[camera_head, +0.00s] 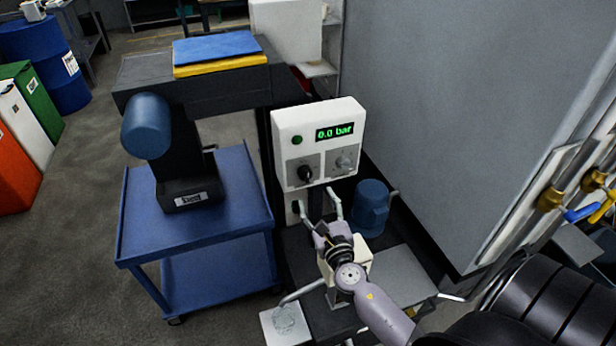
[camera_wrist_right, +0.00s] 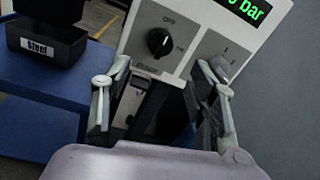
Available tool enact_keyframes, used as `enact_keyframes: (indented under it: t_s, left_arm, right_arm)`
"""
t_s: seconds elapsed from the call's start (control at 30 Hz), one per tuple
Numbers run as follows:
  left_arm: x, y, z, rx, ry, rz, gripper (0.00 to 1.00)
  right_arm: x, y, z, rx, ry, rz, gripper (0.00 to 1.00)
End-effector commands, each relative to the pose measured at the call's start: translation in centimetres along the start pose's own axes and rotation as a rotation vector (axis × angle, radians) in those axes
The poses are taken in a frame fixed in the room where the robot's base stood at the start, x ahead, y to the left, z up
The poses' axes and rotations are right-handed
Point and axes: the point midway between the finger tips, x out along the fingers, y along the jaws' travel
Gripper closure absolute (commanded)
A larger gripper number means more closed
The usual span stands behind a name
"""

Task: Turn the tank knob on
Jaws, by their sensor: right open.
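A white control box (camera_head: 320,115) with a green display reading 0.0 bar stands in the middle of the head view. A black rotary knob (camera_head: 305,173) is on its left panel; the wrist view shows this knob (camera_wrist_right: 158,42) with an OFF label above it. A second, grey control (camera_head: 343,163) is on the right panel, partly hidden by a finger in the wrist view. My right gripper (camera_head: 317,202) is open and empty, just below the box front, its fingers (camera_wrist_right: 160,85) apart and pointing toward the panels. It does not appear to touch the knob. My left gripper is not seen.
A blue cart (camera_head: 140,235) with a dark stand labelled Steel (camera_head: 188,195) is at left. A blue cylinder (camera_head: 371,205) stands just right of my right gripper. A large grey wall (camera_head: 450,110) bounds the right side. Blue and yellow handles (camera_head: 585,212) are at far right.

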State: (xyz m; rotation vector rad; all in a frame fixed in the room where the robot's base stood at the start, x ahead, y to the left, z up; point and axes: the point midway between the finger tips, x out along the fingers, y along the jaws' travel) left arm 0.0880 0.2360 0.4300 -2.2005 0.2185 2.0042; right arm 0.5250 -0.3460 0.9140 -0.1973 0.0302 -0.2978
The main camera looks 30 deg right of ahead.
Motion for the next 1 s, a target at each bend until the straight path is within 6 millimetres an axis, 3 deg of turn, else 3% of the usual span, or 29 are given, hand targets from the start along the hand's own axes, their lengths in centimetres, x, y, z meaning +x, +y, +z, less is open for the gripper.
enact_keyframes:
  t_s: [0.2,0.43,0.6,0.9,1.0]
  left_arm:
    - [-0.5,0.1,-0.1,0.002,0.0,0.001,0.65]
    - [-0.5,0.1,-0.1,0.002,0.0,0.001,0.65]
    - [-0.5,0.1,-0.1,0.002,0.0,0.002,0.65]
    - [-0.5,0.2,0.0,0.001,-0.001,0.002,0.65]
    - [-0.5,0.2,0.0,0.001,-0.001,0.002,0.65]
  right_arm:
    - [4.7,-0.1,0.1,0.001,-0.002,-0.002,0.47]
    - [8.0,-0.1,0.0,0.001,-0.001,-0.002,0.47]
    - [9.1,-0.1,0.0,0.003,0.0,-0.002,0.47]
    - [9.2,-0.1,0.0,0.002,0.0,-0.001,0.47]
    - [9.2,-0.1,0.0,0.002,0.0,-0.001,0.54]
